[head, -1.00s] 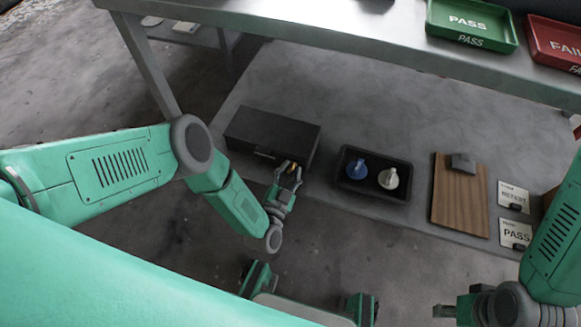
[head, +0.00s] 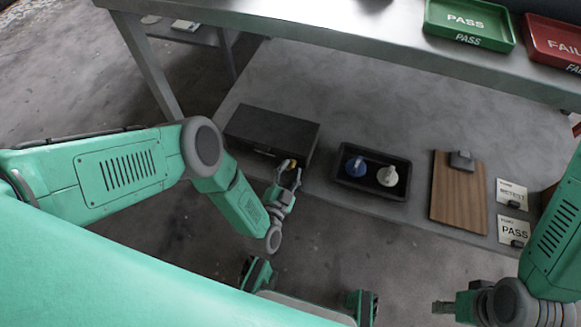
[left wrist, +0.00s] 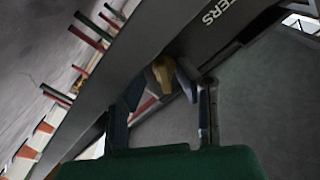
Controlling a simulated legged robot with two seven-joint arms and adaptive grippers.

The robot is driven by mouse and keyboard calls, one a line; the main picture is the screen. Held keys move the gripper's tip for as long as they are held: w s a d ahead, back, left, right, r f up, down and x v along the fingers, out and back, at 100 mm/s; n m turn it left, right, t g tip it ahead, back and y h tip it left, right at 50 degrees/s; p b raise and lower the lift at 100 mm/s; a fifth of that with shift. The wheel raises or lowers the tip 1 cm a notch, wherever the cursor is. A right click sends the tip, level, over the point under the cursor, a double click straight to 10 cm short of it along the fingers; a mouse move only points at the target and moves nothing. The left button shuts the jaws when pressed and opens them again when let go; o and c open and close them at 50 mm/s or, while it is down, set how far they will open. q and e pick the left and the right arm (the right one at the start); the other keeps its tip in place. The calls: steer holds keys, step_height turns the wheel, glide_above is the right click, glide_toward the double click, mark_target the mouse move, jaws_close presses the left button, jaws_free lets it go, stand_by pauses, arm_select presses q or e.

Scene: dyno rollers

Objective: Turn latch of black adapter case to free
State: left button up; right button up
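The black adapter case (head: 270,132) sits on the lower shelf, left of the black tray. Its gold latch (head: 291,164) is at the front right of the case, and the left wrist view shows it (left wrist: 163,75) by a dark face with letters ending "TERS". My left gripper (head: 288,177) is at the latch. In the left wrist view its two fingers (left wrist: 160,92) stand apart, one on each side of the latch; contact is not clear. My right gripper (head: 442,307) is low at the right, away from the case, and its finger gap cannot be made out.
A black tray (head: 345,184) with a blue-topped and a white-topped piece stands right of the case. A clipboard (head: 458,200) and RETEST and PASS cards (head: 514,229) lie further right. The metal tabletop (head: 330,27) overhangs the shelf, with green and red bins on it.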

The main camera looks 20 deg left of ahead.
arm_select(q)
steer(key=shift+w+r, duration=0.15)
steer(key=s, duration=0.7)
steer(key=shift+s+a, duration=0.15)
steer(key=shift+s, duration=0.15)
